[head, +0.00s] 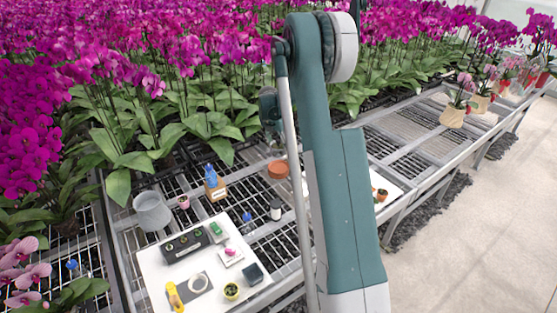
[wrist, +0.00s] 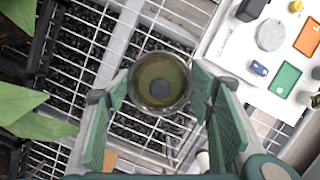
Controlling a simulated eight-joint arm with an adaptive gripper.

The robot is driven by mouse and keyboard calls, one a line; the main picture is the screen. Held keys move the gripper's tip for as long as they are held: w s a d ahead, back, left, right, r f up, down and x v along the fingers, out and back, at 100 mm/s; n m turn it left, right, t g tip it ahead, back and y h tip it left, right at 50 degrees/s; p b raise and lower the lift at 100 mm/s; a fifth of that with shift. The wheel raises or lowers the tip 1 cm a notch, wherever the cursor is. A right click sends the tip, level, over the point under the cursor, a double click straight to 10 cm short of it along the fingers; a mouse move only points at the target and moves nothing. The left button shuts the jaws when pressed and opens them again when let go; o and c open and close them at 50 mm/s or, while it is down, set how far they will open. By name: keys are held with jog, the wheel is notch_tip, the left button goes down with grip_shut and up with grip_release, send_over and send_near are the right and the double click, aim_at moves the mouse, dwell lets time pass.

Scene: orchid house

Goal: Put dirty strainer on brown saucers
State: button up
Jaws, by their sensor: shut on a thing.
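The dirty strainer (wrist: 160,80) is a round, clear-rimmed thing with a murky olive-brown inside and a dark centre. My gripper (wrist: 162,92) is shut on it, with a green finger pad at each side. In the head view my gripper (head: 274,140) is small and partly hidden behind my arm, above the bench. A reddish-brown round stack, seemingly the brown saucers (head: 278,169), sits on the slatted bench just below the gripper in the picture. I cannot make out the saucers in the wrist view.
A white board (head: 210,293) holds small pots, a black tray and a yellow tool. A grey pot (head: 152,211), a blue bottle in a wooden holder (head: 214,184) and a dark jar (head: 275,210) stand nearby. Dense orchids (head: 180,60) fill the back.

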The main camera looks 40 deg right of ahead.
aim_at(276, 147)
jog(key=shift+f, duration=1.9)
jog(key=shift+f, duration=1.85)
jog(key=shift+f+b, duration=0.2)
jog(key=shift+b, duration=0.2)
jog(key=o, duration=1)
jog(key=shift+c, duration=0.2)
jog(key=shift+r, duration=0.15)
jog(key=p+v, duration=0.1)
jog(key=v, duration=1)
jog(key=shift+r, duration=0.6)
